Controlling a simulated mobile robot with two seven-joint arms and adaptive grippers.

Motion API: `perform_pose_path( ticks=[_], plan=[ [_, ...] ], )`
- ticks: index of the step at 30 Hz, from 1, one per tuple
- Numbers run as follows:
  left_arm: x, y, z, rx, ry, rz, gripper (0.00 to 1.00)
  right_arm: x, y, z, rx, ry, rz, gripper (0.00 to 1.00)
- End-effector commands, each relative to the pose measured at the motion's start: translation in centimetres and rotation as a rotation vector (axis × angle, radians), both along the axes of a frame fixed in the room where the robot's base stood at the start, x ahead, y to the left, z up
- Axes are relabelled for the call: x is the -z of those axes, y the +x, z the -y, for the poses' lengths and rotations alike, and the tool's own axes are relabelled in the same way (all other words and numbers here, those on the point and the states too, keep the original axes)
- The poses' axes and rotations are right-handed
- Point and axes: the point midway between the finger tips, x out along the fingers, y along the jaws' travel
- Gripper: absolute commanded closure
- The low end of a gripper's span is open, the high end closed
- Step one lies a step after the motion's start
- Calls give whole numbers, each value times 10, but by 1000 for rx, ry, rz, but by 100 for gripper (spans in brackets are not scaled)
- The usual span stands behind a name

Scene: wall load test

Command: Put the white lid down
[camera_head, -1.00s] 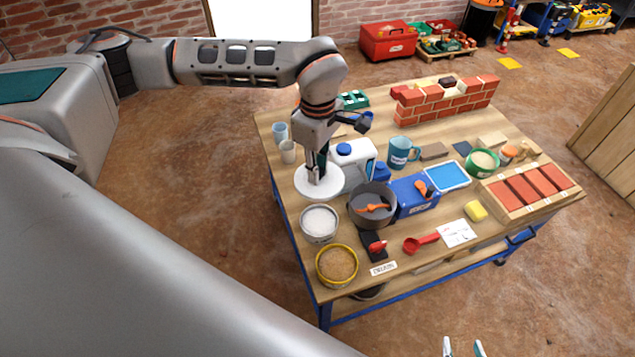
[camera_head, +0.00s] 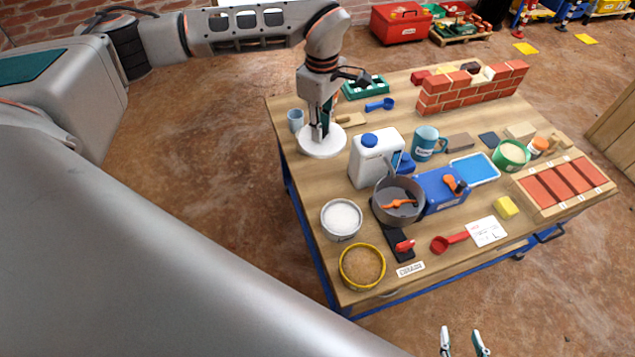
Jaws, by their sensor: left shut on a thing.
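My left gripper (camera_head: 321,130) is shut on the white lid (camera_head: 322,149), a round flat disc held from above and lying about level. The lid is over the back left part of the workbench, near the grey-blue cup (camera_head: 296,121). I cannot tell whether it touches the tabletop. A bucket of white powder (camera_head: 342,217) stands open nearer the front left. My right gripper (camera_head: 462,344) is at the bottom edge, away from the bench, with its fingertips apart and nothing between them.
A white canister (camera_head: 374,160) and a grey pan (camera_head: 399,201) stand right of the lid and bucket. A wooden float (camera_head: 350,120) and a blue scoop (camera_head: 380,104) lie behind. Bare tabletop (camera_head: 316,185) shows between lid and bucket.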

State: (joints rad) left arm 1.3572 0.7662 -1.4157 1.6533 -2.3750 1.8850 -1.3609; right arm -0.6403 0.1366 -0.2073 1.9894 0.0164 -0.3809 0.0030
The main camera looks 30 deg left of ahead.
Motion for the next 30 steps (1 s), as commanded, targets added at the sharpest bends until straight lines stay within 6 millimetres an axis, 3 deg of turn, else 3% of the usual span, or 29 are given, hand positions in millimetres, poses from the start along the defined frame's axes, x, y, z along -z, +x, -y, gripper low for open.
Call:
perform_pose_path(
  ticks=[18,30],
  plan=[
    [140,-2,0,-1,-1,-7,100,15,4,7,-4,-26,6,60],
    [174,-2,0,-1,0,-7,100,14,6,7,-5,-27,14,60]
  ],
)
